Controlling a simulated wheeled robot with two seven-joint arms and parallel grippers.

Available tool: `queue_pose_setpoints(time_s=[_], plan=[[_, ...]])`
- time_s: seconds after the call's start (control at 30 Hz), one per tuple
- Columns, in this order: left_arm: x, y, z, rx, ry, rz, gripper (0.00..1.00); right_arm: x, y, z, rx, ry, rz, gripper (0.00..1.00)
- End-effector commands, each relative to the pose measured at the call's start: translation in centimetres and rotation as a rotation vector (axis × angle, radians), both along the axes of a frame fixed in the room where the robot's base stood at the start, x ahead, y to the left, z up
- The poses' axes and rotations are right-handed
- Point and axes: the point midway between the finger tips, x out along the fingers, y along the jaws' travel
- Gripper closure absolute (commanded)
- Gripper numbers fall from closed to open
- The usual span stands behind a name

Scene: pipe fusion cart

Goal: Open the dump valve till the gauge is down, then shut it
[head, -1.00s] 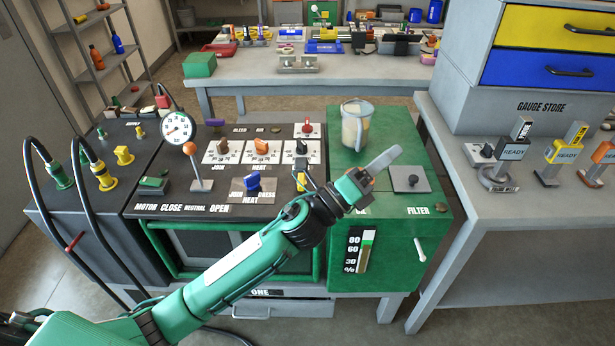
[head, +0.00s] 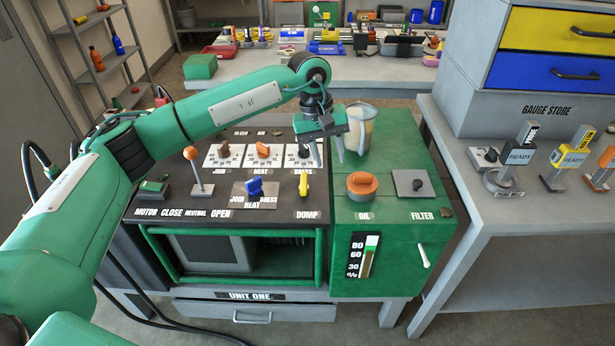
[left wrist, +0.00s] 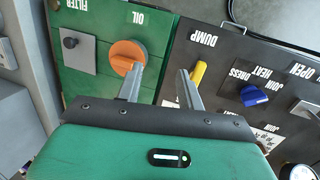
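The yellow dump valve handle (head: 303,184) stands above the DUMP label on the dark panel, pointing nearly straight toward the back. It also shows in the left wrist view (left wrist: 198,73), just beyond one fingertip. My left gripper (head: 328,163) is open and empty, pointing down above the panel's right edge, behind and to the right of the handle. Its fingers (left wrist: 160,78) appear between the handle and the orange oil cap. The pressure gauge is hidden by my left arm in the head view. A dial (left wrist: 298,172) is cut off at the left wrist view's corner. My right gripper is not in view.
The orange oil cap (head: 362,185) and filter plate (head: 409,184) sit on the green cabinet, with a clear jug (head: 358,127) behind. A blue selector (head: 255,187) and an orange-knobbed lever (head: 196,170) stand left of the valve. The gauge bench (head: 470,215) is at right.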

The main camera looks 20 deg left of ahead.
Motion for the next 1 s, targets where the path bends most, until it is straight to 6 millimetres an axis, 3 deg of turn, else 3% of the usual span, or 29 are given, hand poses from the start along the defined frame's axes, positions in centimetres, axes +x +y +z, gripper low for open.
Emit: queue_pose_setpoints(time_s=[0.03, 0.13, 0.23, 0.37, 0.8, 1.0], plan=[[0.8, 2.1, 1.0, 0.077, -0.016, -0.011, 0.62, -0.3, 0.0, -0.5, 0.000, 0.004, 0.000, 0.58], [1.6, 4.9, 2.2, 0.185, -0.026, -0.028, 0.62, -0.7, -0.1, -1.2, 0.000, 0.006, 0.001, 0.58], [1.8, 6.4, 2.8, 0.238, -0.026, -0.035, 0.62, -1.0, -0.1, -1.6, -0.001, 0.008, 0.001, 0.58], [1.9, 6.8, 2.1, 0.253, -0.024, -0.037, 0.62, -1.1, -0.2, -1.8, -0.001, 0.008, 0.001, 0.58], [1.8, 6.6, -6.5, 0.247, -0.021, -0.039, 0.62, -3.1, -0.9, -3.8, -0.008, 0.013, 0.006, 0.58], [1.8, 6.5, -9.5, 0.246, -0.024, -0.038, 0.62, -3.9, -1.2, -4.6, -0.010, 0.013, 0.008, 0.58]])
